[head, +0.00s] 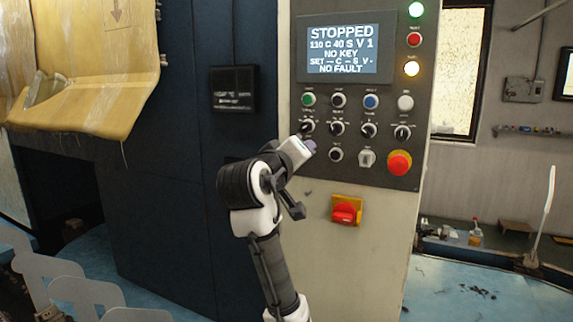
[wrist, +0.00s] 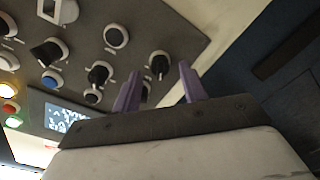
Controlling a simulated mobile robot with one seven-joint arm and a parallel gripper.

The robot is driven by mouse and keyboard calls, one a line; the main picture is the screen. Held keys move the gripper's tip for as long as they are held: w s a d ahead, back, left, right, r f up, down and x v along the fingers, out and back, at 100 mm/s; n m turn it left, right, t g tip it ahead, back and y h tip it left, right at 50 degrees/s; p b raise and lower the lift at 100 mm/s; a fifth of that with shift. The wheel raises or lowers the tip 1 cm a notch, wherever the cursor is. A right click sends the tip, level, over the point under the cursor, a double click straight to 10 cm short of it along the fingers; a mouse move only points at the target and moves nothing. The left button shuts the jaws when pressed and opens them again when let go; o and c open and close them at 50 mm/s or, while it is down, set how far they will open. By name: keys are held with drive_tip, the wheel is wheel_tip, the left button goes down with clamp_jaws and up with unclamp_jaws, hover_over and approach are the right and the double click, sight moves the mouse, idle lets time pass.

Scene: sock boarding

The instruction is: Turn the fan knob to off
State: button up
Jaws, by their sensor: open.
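The control panel (head: 322,178) carries a row of black selector knobs. Their labels are too small to read, so I cannot tell by label which is the fan knob. The leftmost knob (head: 306,127) is just above my gripper (head: 309,147). In the wrist view the purple fingers of my gripper (wrist: 160,75) are apart and empty, and this knob (wrist: 158,66) shows between their tips. Contact cannot be told. The other knobs of the row (head: 337,128) (head: 369,130) (head: 402,132) are to its right.
The screen (head: 345,50) above reads STOPPED and NO FAULT. Push buttons (head: 371,102) line the row over the knobs. A red emergency button (head: 400,163) is at lower right, and a red rotary switch on a yellow plate (head: 346,211) is below the panel. A dark cabinet (head: 175,170) stands left.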

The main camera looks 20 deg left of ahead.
drive_tip(key=s+b, duration=0.4)
drive_tip(key=s, duration=0.9)
drive_tip(key=shift+r, duration=0.25)
drive_tip(key=shift+a, duration=0.1)
